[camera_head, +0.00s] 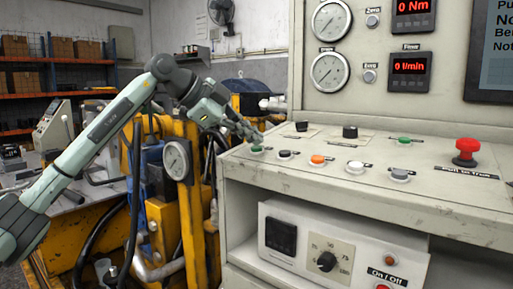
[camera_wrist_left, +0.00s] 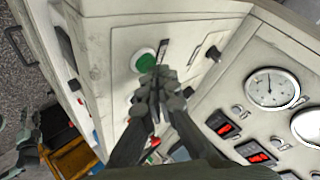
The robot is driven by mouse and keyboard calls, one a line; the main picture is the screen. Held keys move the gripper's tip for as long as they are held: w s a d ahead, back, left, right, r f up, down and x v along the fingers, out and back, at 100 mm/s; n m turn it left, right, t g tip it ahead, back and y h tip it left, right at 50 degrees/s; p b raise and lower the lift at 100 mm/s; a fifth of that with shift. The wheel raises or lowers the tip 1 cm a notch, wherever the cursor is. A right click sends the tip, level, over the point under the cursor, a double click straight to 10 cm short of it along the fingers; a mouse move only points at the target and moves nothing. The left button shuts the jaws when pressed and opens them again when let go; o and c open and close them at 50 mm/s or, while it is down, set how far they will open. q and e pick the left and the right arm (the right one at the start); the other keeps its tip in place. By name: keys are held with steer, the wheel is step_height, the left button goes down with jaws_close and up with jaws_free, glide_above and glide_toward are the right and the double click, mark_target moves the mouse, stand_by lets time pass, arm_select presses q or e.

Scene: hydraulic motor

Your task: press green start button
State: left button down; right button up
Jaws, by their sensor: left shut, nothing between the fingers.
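A green button (camera_head: 257,149) sits at the left end of the sloped control panel; it also shows in the left wrist view (camera_wrist_left: 146,62). My left gripper (camera_head: 254,136) is shut and empty, with its fingertips close above and behind this button. In the left wrist view, the closed fingertips (camera_wrist_left: 160,80) lie just beside the button's lower edge. I cannot tell whether they touch it. A second green button (camera_head: 404,140) sits farther right on the panel. The button labels are too small to read.
A red mushroom button (camera_head: 466,151) rises at the right. Gauges (camera_head: 329,70) are on the upright panel. Yellow machinery (camera_head: 163,230) stands left of the console.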

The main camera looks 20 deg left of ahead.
arm_select(q)
steer(key=shift+f, duration=0.4)
steer(key=shift+r, duration=0.1)
stand_by(0.4)
steer(key=shift+r+p, duration=0.7)
steer(key=shift+r, duration=0.05)
steer(key=r+p, duration=0.2)
steer(key=r, duration=0.1)
steer(key=r+p, duration=0.2)
steer(key=shift+s+a, duration=0.2)
steer(key=shift+s, duration=0.2)
